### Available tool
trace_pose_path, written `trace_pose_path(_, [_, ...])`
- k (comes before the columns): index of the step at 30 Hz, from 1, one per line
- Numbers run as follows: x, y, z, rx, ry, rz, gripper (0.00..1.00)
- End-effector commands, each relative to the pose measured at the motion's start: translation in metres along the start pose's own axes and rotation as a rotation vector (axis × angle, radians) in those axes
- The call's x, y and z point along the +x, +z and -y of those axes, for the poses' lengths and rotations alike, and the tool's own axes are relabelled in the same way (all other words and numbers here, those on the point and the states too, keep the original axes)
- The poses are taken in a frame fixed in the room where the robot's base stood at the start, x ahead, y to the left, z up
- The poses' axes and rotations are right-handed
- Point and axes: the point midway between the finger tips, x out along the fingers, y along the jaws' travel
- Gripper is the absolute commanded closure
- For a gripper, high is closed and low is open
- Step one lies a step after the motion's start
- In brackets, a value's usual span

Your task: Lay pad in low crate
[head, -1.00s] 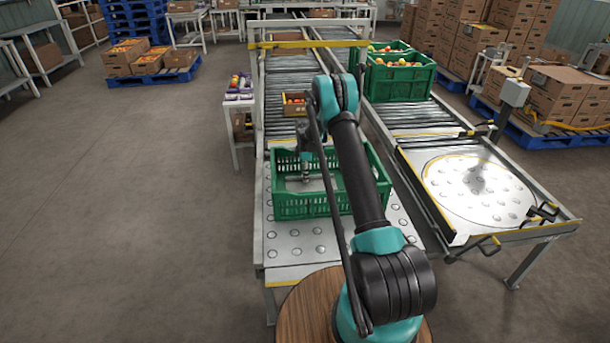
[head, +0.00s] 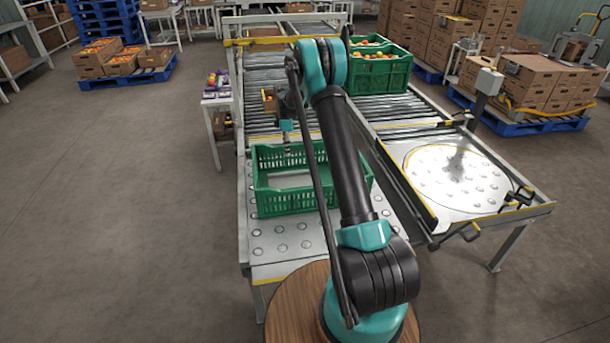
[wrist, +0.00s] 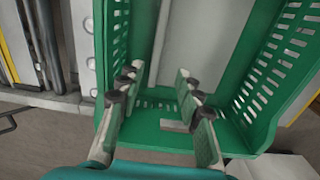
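The low green crate (head: 318,201) stands on the ball-top table directly ahead of me. A pale grey pad (head: 290,180) lies flat inside on its floor; my arm hides the right part. The pad (wrist: 205,35) also shows in the wrist view between the slotted crate walls (wrist: 285,75). My gripper (head: 287,150) is above the crate near its far wall, pointing down. In the wrist view my gripper (wrist: 160,85) has its two finger pairs well apart with nothing held between them.
Full green crates of produce (head: 378,72) stand on the right roller lane. A turntable (head: 458,175) is to the right. A small carton (head: 268,100) sits on the rollers beyond the crate. A side stand (head: 216,105) is at the left.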

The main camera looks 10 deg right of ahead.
Motion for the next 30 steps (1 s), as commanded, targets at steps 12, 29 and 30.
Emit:
trace_pose_path(12, [-0.084,0.023,0.085,0.341,0.077,-0.022,0.65])
trace_pose_path(29, [-0.147,0.052,0.245,0.841,0.18,-0.098,0.65])
trace_pose_path(30, [-0.149,0.054,0.258,0.877,0.187,-0.106,0.65])
